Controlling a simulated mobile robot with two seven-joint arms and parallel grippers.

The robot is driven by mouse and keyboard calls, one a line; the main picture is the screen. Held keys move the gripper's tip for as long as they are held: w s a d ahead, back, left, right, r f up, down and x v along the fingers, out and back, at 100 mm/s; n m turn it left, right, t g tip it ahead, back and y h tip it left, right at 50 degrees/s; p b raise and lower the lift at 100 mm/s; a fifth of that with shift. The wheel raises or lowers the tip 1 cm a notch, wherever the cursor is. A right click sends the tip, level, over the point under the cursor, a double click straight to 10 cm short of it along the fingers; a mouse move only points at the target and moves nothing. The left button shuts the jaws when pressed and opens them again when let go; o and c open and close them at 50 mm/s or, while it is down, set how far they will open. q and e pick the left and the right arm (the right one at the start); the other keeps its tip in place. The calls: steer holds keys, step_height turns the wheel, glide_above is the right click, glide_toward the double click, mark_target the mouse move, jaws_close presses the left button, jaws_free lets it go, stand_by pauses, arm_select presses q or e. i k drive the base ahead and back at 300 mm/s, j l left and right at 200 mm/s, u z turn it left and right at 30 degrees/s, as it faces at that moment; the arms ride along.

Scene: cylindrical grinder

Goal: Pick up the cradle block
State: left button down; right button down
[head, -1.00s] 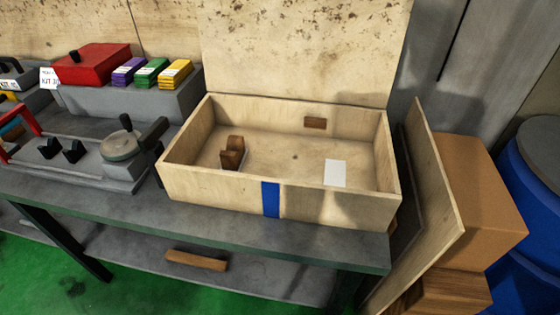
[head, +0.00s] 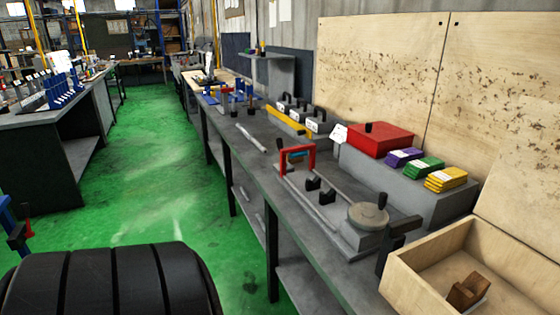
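A brown wooden block with a notched top (head: 467,290), which looks like the cradle block, sits inside the open pale wooden box (head: 400,284) at the lower right. The box is cut off by the picture's right and bottom edges, so only its left end shows. Neither of my grippers can be made out in the head view.
A grey bench (head: 250,165) runs from the lower right into the distance. Beside the box are a fixture with a round disc (head: 368,215) and a red handle (head: 298,156), a red case (head: 377,139) and coloured packs (head: 424,167). The green floor (head: 150,180) is open.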

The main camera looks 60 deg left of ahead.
mark_target(292, 161)
steer(key=u, duration=1.85)
steer(key=i+z, duration=0.1)
steer(key=z, duration=0.35)
steer(key=j+z, duration=0.15)
steer(key=z, duration=0.3)
steer(key=i+j+z, duration=0.1)
steer(key=z, duration=0.35)
steer(key=i+j+z, duration=0.15)
steer(key=j+z, duration=0.2)
steer(key=j, duration=0.35)
steer(key=j+z, duration=0.35)
steer(key=j, duration=0.35)
steer(key=j+z, duration=0.35)
steer(key=j, duration=0.95)
steer(key=k+j+z, duration=0.1)
steer(key=j, duration=0.4)
steer(key=k+j, duration=0.1)
steer(key=j, duration=0.45)
steer(key=j+z, duration=0.1)
steer(key=j, duration=0.45)
steer(key=k, duration=0.05)
